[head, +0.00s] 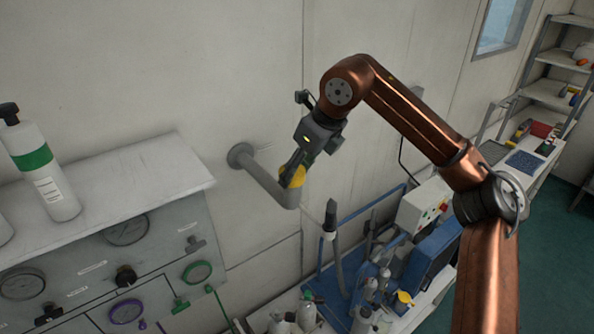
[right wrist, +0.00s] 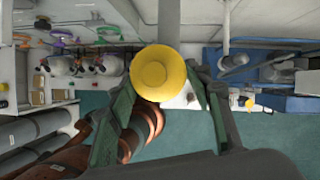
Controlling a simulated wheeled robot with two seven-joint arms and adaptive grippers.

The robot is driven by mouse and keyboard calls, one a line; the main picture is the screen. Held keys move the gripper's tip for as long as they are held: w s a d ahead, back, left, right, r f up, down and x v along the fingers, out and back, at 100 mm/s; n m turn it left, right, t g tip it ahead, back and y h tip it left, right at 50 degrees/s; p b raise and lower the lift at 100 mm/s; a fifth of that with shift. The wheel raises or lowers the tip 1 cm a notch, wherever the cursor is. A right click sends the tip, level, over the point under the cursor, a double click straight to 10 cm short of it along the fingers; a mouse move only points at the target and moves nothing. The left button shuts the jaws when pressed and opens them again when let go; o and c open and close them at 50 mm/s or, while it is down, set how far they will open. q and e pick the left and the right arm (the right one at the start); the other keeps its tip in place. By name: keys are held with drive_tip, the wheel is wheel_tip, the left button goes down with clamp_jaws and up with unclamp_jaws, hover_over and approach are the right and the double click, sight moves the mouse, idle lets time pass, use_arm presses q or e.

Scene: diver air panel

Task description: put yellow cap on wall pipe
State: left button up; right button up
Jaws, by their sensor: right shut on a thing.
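The grey wall pipe (head: 268,180) comes out of a round wall flange and bends at an elbow to a short upturned end. My right gripper (head: 293,166) is above that end, shut on the yellow cap (head: 291,177). The cap is at the pipe's open end, partly hidden by the fingers; I cannot tell whether it is seated or just above. In the right wrist view the round yellow cap (right wrist: 162,74) is between the green-padded fingers (right wrist: 162,90), with the grey pipe (right wrist: 154,22) running behind it. My left gripper is not in view.
A gauge panel (head: 75,270) with a shelf (head: 120,190) and a green-banded cylinder (head: 40,165) is at left. Below the pipe are a blue frame (head: 340,260) and small tanks (head: 300,312). Shelving (head: 550,90) stands far right. Bare wall surrounds the pipe.

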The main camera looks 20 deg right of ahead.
drive_tip(key=shift+w+d+f, duration=0.1)
drive_tip(key=shift+f, duration=0.85)
drive_tip(key=shift+w+f+b, duration=0.45)
drive_tip(key=shift+c, duration=0.2)
drive_tip(key=shift+f, duration=0.1)
drive_tip(key=shift+s, duration=0.15)
drive_tip(key=o, duration=1.1)
drive_tip(key=shift+c, duration=0.2)
drive_tip(key=o, duration=0.5)
drive_tip(key=shift+w+d, duration=0.1)
drive_tip(key=shift+w, duration=0.1)
drive_tip(key=shift+c, duration=0.2)
drive_tip(key=shift+o, duration=0.3)
drive_tip(key=shift+s, duration=0.1)
drive_tip(key=shift+r, duration=0.25)
